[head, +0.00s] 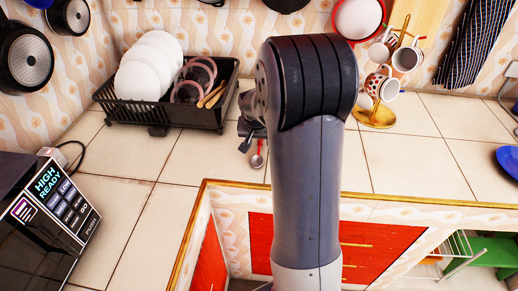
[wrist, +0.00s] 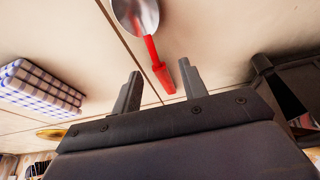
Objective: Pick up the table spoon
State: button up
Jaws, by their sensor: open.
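The table spoon has a shiny metal bowl and a red handle. In the wrist view the spoon (wrist: 151,50) lies on the tiled counter, its bowl at the top edge and its handle pointing toward my gripper (wrist: 160,74). My gripper is open and empty. The handle's end appears between the two fingers, nearer the right one; I cannot tell the height gap. In the head view the spoon (head: 257,160) shows small beside my gripper (head: 247,135), which my arm partly hides.
A black dish rack (head: 165,114) with plates (head: 140,75) stands behind and left of my gripper. A gold mug stand (head: 376,117) is to the right. A checkered cloth (wrist: 40,85) shows in the wrist view. The counter (head: 125,155) around the spoon is clear.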

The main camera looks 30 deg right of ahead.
jog(key=shift+w+d+f, duration=0.15)
jog(key=shift+w+f, duration=0.05)
jog(key=shift+f, duration=0.35)
jog(key=shift+c, duration=0.3)
grip_shut()
